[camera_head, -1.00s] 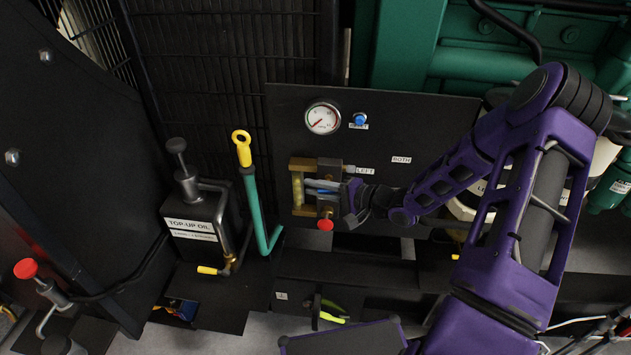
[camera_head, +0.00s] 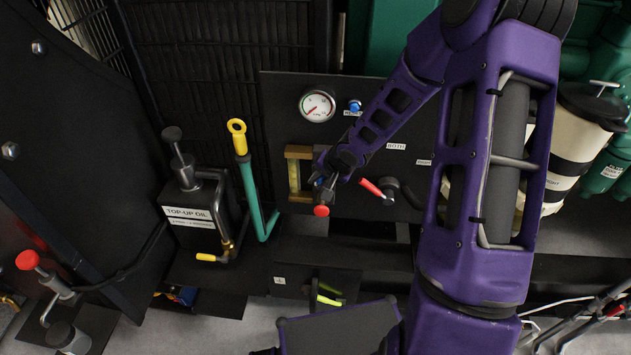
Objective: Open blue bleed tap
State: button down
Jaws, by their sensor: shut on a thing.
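The blue bleed tap (camera_head: 319,181) shows only as a small blue patch beside the brass-framed sight glass (camera_head: 294,173) on the black panel. My gripper (camera_head: 322,182) is at this spot, shut on the tap. The wrist and fingers hide most of the tap, so its exact angle cannot be told. A red knob (camera_head: 321,211) sits just below my gripper.
A red-handled lever (camera_head: 371,187) is close to the right of my wrist. A gauge (camera_head: 317,106) and a blue button (camera_head: 355,106) are above. A green, yellow-topped handle (camera_head: 247,180) and the top-up oil can (camera_head: 196,210) stand left.

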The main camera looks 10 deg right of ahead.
jog(key=h+b, duration=0.1)
jog(key=b, duration=0.1)
jog(key=g+h+b, duration=0.1)
jog(key=h+b, duration=0.1)
jog(key=b, duration=0.1)
jog(key=d+f+n+h+b, duration=0.1)
jog(key=h+b, duration=0.1)
jog(key=b, duration=0.1)
jog(key=shift+s+g, duration=0.15)
jog(key=shift+g, duration=0.25)
jog(key=shift+s+d+r+n+g+h+b, duration=0.1)
jog(key=shift+d+r+n+g+h+b, duration=0.15)
jog(key=shift+h, duration=0.6)
jog(key=shift+s+d+r+n+g+h+b, duration=0.15)
jog(key=shift+d+g+h+b, duration=0.15)
jog(key=shift+h, duration=0.5)
jog(key=shift+d+r+n+g+h+b, duration=0.2)
jog(key=shift+h+b, duration=0.15)
jog(key=shift+h, duration=0.5)
jog(key=c, duration=0.8)
grip_release()
jog(key=shift+d, duration=0.1)
jog(key=shift+c, duration=0.2)
